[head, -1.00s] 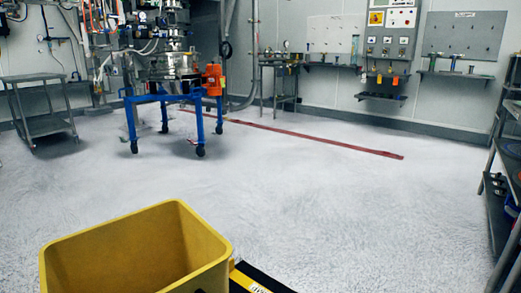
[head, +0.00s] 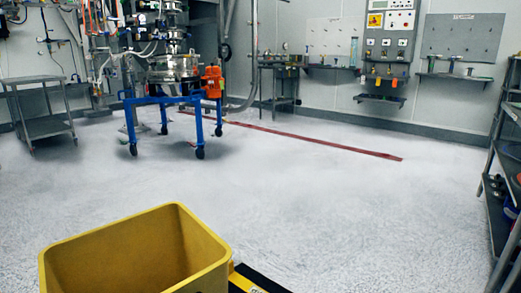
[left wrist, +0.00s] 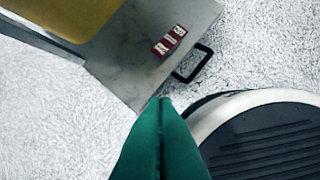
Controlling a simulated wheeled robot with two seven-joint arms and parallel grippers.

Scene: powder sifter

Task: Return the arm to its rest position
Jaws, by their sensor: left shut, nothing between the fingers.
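My left gripper (left wrist: 163,101) shows in the left wrist view as two green fingers pressed together. It is shut and empty, pointing down over the pale speckled floor. Its tips appear just below the corner of a grey metal plate (left wrist: 128,60) with a red and white label and a black handle. My left gripper does not show in the head view. My right gripper is in neither view.
A yellow bin (head: 75,262) stands close in front. Beyond it are open floor, a sifter on a blue wheeled frame (head: 163,99), a grey cart (head: 48,126) at left and shelving (head: 496,217) at right.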

